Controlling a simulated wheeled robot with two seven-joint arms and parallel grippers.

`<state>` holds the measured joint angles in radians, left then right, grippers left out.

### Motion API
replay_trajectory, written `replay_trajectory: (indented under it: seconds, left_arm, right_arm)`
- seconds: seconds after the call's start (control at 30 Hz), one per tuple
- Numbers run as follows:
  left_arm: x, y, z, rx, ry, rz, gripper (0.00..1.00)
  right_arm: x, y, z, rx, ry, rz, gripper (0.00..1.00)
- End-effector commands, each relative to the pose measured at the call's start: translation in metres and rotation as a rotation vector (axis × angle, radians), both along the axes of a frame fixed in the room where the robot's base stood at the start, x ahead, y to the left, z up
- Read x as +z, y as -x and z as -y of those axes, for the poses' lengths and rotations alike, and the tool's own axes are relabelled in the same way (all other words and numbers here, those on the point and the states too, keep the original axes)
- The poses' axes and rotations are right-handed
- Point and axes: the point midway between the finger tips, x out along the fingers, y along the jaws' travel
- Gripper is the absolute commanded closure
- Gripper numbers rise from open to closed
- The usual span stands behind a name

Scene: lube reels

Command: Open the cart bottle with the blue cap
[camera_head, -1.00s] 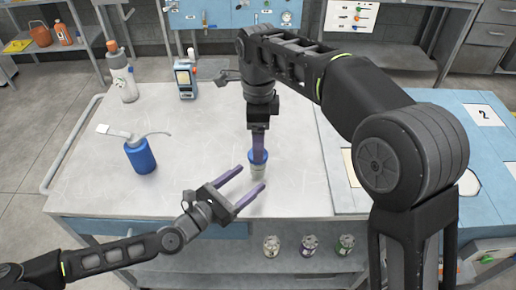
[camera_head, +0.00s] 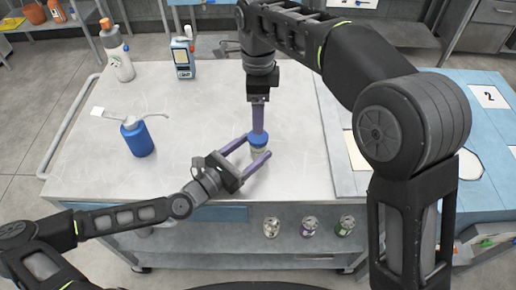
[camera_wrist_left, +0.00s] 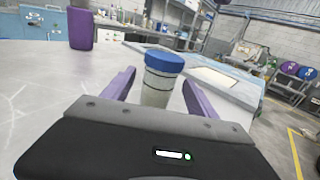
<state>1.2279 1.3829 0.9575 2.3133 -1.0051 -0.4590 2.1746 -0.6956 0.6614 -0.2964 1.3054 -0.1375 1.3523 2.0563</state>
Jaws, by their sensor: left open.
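The cart bottle, a small pale bottle (camera_head: 259,152) with a blue cap (camera_head: 260,142), stands upright near the front right of the cart top (camera_head: 200,150). In the left wrist view the bottle (camera_wrist_left: 156,92) and its blue cap (camera_wrist_left: 164,62) are ahead, between the fingers. My left gripper (camera_head: 258,146) is open, its purple fingers on either side of the bottle; contact is not clear. My right gripper (camera_head: 259,128) points down at the cap in the head view. In the left wrist view its purple finger (camera_wrist_left: 80,28) shows left of the bottle, apart in the picture. Its opening cannot be told.
A blue squirt bottle (camera_head: 138,141) stands at the left of the cart top. A white bottle with an orange cap (camera_head: 118,58) and a blue-white device (camera_head: 182,58) stand at the back.

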Motion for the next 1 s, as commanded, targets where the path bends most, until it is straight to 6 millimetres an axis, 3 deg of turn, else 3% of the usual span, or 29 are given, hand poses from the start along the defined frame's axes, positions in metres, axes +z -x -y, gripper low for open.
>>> replay_trajectory:
  seconds: [0.3,0.7,1.0]
  left_arm:
    - [0.000,-0.032,0.032,-0.002,-0.001,0.001,0.33]
    - [0.000,-0.038,0.038,0.001,0.000,0.001,0.33]
    - [0.000,-0.038,0.038,0.001,0.000,0.001,0.57]
  right_arm:
    - [0.000,0.000,0.000,0.000,0.000,0.000,0.24]
    - [0.000,0.000,0.000,0.000,0.000,0.000,0.24]
    - [0.000,0.000,0.000,0.000,0.000,0.000,0.24]
